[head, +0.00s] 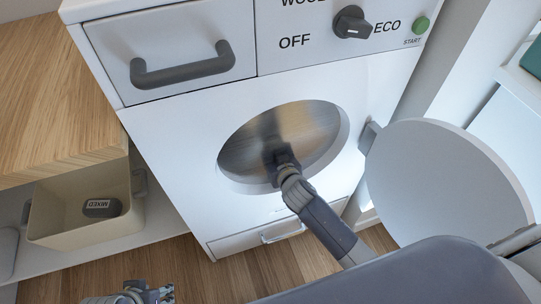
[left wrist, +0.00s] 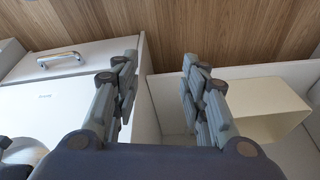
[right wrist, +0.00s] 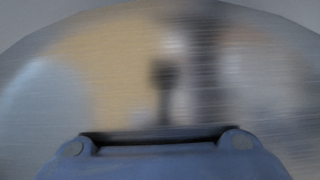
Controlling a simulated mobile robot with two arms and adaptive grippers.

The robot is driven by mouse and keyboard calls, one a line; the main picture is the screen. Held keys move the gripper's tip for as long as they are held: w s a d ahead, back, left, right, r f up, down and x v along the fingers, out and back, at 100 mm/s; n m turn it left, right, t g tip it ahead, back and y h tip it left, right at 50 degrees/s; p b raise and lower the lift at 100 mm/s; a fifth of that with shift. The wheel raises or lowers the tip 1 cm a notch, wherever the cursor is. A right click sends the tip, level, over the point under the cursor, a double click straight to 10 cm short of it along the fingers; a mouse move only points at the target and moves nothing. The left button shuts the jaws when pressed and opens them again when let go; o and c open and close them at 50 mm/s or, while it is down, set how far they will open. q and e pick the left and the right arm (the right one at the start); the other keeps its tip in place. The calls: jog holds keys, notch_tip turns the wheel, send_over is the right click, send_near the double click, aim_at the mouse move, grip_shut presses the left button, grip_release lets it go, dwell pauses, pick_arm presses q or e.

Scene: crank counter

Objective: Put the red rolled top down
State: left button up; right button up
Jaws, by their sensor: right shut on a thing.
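I see no red rolled top in any view. My right gripper (head: 283,160) reaches into the round metal drum (head: 245,150) of the white washing machine. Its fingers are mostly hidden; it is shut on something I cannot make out. The right wrist view shows blurred, shiny drum metal (right wrist: 110,70) beyond the gripper's dark base, with no red in it. My left gripper (head: 150,293) is low at the bottom edge of the head view. In the left wrist view its fingers (left wrist: 158,85) are apart and empty, pointing toward the wooden floor.
The round washer door (head: 445,180) stands open at the right, near my right arm. A beige bin (head: 75,239) labelled MIXED sits on a low white shelf at the left, under a wooden counter (head: 60,100). Above the drum are a drawer handle (head: 185,68) and dial (head: 351,23).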

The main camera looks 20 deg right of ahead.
jog(key=shift+f, duration=0.75)
pick_arm(q)
jog(key=shift+v, duration=0.9)
jog(key=shift+s+a, duration=0.1)
pick_arm(e)
jog(key=shift+f+b, duration=0.25)
jog(key=shift+b, duration=0.1)
jog(key=o, duration=1.2)
jog(key=shift+c, duration=0.2)
pick_arm(q)
jog(key=shift+f, duration=0.15)
pick_arm(e)
jog(key=shift+r, duration=0.1)
